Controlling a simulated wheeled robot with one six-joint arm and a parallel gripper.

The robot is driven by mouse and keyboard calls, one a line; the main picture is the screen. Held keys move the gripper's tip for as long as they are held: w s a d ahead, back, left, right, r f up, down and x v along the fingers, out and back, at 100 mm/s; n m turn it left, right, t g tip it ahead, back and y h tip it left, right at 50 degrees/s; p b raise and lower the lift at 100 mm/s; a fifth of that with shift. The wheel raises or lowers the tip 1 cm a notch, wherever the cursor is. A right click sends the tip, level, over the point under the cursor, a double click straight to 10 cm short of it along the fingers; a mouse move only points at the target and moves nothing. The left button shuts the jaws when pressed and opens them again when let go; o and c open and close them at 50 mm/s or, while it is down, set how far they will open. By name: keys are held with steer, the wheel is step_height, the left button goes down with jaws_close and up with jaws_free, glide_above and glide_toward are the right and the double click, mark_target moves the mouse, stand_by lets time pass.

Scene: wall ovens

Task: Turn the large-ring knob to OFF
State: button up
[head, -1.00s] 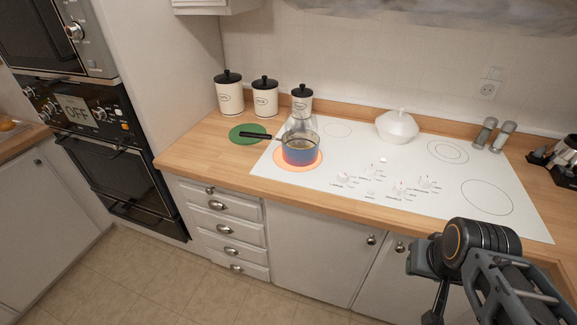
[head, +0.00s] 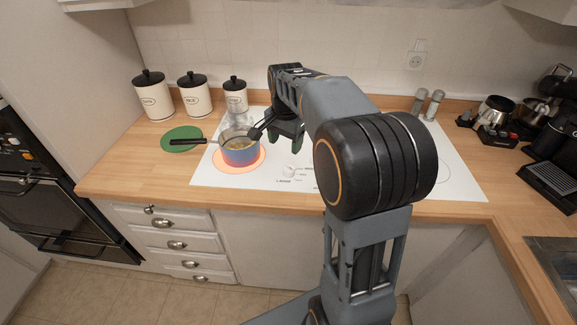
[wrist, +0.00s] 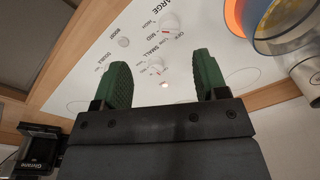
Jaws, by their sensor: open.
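The LARGE knob (head: 289,171) is a small white knob on the front of the white cooktop, right of the pot. In the wrist view the LARGE knob (wrist: 168,22) lies beyond my fingertips, and the SMALL knob (wrist: 157,68) shows between my fingers. A blue pot (head: 241,156) stands on an orange glowing ring (head: 222,165). My gripper (head: 285,146) is above the cooktop, behind the LARGE knob and right of the pot. Its green fingers (wrist: 161,60) are spread apart and empty. My arm hides the other knobs in the head view.
Canisters (head: 193,98) stand along the wall. Shakers (head: 433,104) and a coffee machine (head: 565,130) are at the right. The counter's front left is clear.

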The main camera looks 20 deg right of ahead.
mark_target(289, 167)
steer(key=w+d+f+m, duration=0.2)
steer(key=w+d+m, duration=0.1)
steer(key=w, duration=0.1)
steer(key=shift+g, duration=0.4)
step_height(289, 167, down, 13)
steer(key=shift+w+f+p, duration=0.1)
steer(key=shift+p, duration=0.35)
steer(key=c, duration=0.9)
steer(key=shift+c, duration=0.2)
